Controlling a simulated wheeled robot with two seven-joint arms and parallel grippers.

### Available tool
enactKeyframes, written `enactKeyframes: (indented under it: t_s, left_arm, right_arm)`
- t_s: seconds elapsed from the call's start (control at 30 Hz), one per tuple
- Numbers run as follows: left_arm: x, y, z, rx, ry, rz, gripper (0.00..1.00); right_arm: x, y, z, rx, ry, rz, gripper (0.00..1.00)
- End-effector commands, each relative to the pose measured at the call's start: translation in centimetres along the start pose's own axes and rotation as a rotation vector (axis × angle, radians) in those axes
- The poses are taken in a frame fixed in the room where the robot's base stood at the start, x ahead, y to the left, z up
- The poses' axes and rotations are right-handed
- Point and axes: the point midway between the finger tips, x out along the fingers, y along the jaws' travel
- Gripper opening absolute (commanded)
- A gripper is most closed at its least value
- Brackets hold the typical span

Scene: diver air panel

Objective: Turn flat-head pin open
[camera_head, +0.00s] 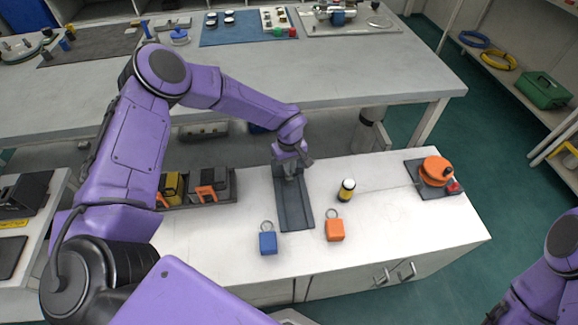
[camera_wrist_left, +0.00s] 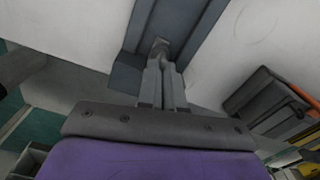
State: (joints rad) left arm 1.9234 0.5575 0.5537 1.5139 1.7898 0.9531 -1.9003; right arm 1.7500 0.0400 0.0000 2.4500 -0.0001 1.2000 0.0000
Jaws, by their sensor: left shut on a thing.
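The dark grey panel (camera_head: 295,212) lies on the white cabinet top, and it also shows at the top of the left wrist view (camera_wrist_left: 190,25). My left gripper (camera_head: 290,176) points down at the far end of this panel. In the left wrist view its fingers (camera_wrist_left: 161,68) are close together, shut on a small grey piece, likely the flat-head pin (camera_wrist_left: 160,46). The fingers hide most of it, so I cannot tell how far it is turned. Only part of my right arm shows at the lower right; its gripper is out of view.
An orange reel (camera_head: 436,170) sits on a dark mat at the right. Orange-and-black units (camera_head: 208,186) stand left of the panel.

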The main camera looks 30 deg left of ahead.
Motion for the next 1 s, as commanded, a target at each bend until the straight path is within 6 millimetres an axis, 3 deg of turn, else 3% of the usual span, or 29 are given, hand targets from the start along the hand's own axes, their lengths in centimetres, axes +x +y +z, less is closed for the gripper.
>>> enactKeyframes:
  t_s: [1.0]
  left_arm:
    - [0.2, 0.0, 0.2, -0.897, -0.004, -0.003, 0.00]
  right_arm:
    - [1.5, -0.1, 0.6, 0.000, 0.000, 0.000, 0.43]
